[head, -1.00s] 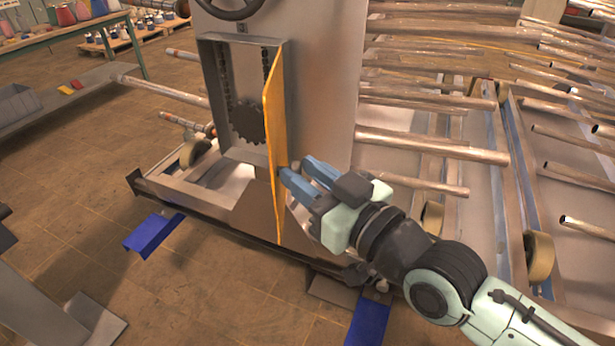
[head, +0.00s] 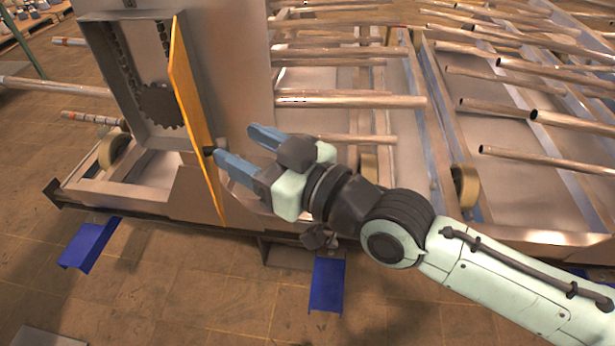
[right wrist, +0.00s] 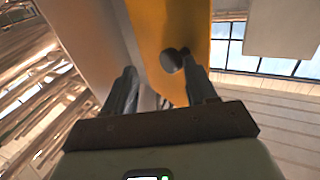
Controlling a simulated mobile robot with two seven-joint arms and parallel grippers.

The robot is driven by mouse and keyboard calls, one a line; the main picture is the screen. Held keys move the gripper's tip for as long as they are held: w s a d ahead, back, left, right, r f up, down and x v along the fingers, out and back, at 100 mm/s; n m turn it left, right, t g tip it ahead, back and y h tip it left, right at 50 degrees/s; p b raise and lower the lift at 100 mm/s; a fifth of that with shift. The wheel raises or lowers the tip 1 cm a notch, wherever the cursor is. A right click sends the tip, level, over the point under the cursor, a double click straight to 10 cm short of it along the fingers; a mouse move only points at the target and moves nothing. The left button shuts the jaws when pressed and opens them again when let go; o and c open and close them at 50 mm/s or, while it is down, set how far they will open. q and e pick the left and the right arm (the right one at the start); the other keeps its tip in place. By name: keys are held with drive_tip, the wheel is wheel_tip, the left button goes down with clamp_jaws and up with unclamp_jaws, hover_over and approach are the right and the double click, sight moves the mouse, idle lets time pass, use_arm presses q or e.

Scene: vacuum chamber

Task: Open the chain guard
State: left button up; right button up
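The chain guard (head: 195,110) is an orange-yellow panel on the right side of a grey box. It stands swung out from the box, seen nearly edge-on, so the chain and toothed sprocket (head: 162,106) inside are uncovered. A dark round knob (right wrist: 172,60) sits on the panel's outer face. My right gripper (head: 235,142) is open on that outer side, its fingers apart. One blue finger reaches the panel by the knob; in the right wrist view the knob is close to the right finger. I cannot tell whether they touch. My left gripper is out of view.
A grey upright plate (head: 235,60) stands behind the guard. Racks of metal tubes (head: 350,100) stick out on the right, near my right arm. Blue floor brackets (head: 328,284) sit at the frame's foot. The floor in front is clear.

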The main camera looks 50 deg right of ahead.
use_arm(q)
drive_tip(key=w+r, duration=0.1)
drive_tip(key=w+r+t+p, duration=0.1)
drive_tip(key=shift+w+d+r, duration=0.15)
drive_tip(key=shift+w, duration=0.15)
use_arm(e)
drive_tip(key=s+d, duration=0.1)
drive_tip(key=s, duration=1)
drive_tip(key=shift+s, duration=0.15)
drive_tip(key=shift+d, duration=0.1)
